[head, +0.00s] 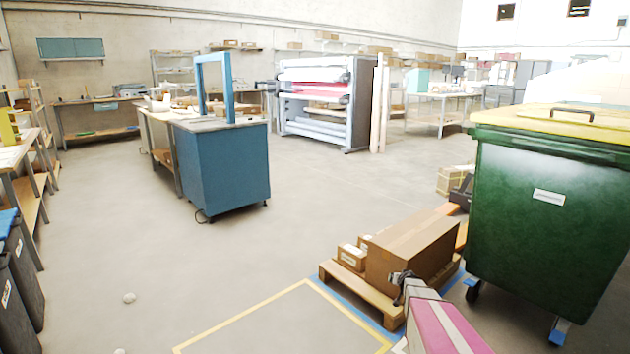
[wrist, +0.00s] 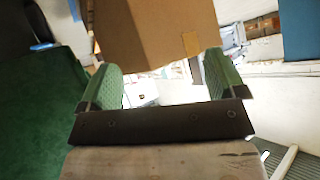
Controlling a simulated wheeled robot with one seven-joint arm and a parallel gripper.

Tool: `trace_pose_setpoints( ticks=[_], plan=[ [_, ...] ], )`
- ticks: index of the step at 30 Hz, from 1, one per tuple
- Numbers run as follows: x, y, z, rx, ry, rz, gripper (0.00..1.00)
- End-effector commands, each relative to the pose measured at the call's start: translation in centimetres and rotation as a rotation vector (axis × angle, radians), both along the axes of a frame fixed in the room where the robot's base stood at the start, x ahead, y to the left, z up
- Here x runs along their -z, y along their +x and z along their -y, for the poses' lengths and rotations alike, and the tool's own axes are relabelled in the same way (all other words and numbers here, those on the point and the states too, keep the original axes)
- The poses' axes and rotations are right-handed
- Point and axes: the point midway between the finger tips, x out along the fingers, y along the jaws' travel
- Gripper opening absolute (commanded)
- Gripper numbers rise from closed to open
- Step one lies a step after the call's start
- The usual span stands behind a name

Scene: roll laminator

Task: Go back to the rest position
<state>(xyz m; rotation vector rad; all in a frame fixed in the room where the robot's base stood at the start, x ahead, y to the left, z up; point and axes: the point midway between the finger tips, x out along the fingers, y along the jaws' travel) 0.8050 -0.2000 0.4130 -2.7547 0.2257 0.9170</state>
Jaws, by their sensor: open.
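My gripper (wrist: 162,78) shows in the wrist view with its two green-padded fingers spread apart. The fingertips are not clear in the head view.
A green wheeled bin (head: 550,205) with a yellow lid stands close on the right. A blue cabinet (head: 225,170) with a workbench is left of centre. The roll laminator (head: 318,105) stands at the back. Dark bins (head: 22,285) are at the left edge. The middle floor is clear.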

Motion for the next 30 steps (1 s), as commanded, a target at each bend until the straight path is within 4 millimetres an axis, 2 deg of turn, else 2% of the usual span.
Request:
trace_pose_setpoints(
  ticks=[1,5,6,8,12,15,18,21,24,30],
  plan=[
    [-2.1,-2.5,-3.2,-0.061,0.018,-0.048,0.89],
    [-5.2,-7.5,-9.3,-0.185,0.056,-0.201,0.89],
    [-6.1,-9.3,-11.0,-0.217,0.062,-0.253,0.89],
    [-7.5,-12.3,-13.2,-0.259,0.066,-0.337,0.89],
    [-10.7,-19.8,-17.2,-0.315,0.050,-0.545,0.89],
    [-12.7,-24.9,-18.8,-0.324,0.020,-0.686,0.89],
    [-14.3,-28.9,-19.6,-0.313,-0.013,-0.796,0.89],
    [-15.5,-31.4,-19.9,-0.295,-0.039,-0.869,0.89],
    [-16.0,-32.6,-20.0,-0.284,-0.054,-0.907,0.89],
    [-16.1,-32.8,-20.0,-0.280,-0.057,-0.919,0.89]
  ],
)
